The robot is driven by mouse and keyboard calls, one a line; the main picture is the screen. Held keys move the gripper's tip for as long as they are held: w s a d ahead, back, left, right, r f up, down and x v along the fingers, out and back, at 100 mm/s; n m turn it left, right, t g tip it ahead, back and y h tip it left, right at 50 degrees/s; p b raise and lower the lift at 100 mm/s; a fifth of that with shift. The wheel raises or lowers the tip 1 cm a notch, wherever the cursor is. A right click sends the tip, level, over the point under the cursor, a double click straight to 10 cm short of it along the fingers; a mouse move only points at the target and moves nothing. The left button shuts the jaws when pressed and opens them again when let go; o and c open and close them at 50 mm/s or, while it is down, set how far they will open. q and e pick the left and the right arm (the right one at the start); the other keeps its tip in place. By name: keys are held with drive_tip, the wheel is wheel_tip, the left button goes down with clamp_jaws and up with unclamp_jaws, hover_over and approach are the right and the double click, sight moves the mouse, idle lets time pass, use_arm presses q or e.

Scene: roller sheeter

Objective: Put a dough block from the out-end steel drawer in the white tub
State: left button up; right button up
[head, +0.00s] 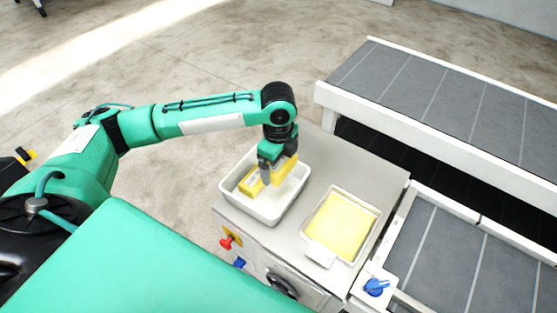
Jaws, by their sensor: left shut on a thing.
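The white tub (276,214) stands on the steel top of the machine, left of a shallow tray. My left gripper (266,175) points down over the tub and is shut on a yellow dough block (284,170). Yellow (250,184) also shows on the left side of the fingers, and I cannot tell whether it is the same block or a second one. The block is within the tub's outline; whether it touches the tub floor is unclear. I cannot make out the steel drawer. My right gripper is not in view.
A shallow tray (313,250) with a flat yellow sheet (341,224) and a pale tag sits right of the tub. A red knob (227,243) is on the machine's front, and a blue knob (375,287) is near the belt (455,255). Another belt (450,95) lies behind.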

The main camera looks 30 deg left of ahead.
use_arm(q)
drive_tip(key=shift+f+b, duration=0.5)
drive_tip(key=shift+f, duration=0.35)
drive_tip(key=shift+s+f, duration=0.15)
drive_tip(key=shift+f, duration=0.1)
drive_tip(key=shift+f+b, duration=0.6)
drive_tip(key=shift+f, duration=1.7)
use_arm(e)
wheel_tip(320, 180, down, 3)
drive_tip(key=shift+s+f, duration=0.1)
use_arm(q)
drive_tip(key=o, duration=0.9)
drive_tip(key=shift+c, duration=0.2)
wheel_tip(320, 180, up, 13)
drive_tip(key=b, duration=0.3)
drive_tip(key=shift+f, duration=0.2)
drive_tip(key=shift+r+b, duration=0.3)
drive_tip(key=shift+r, duration=0.3)
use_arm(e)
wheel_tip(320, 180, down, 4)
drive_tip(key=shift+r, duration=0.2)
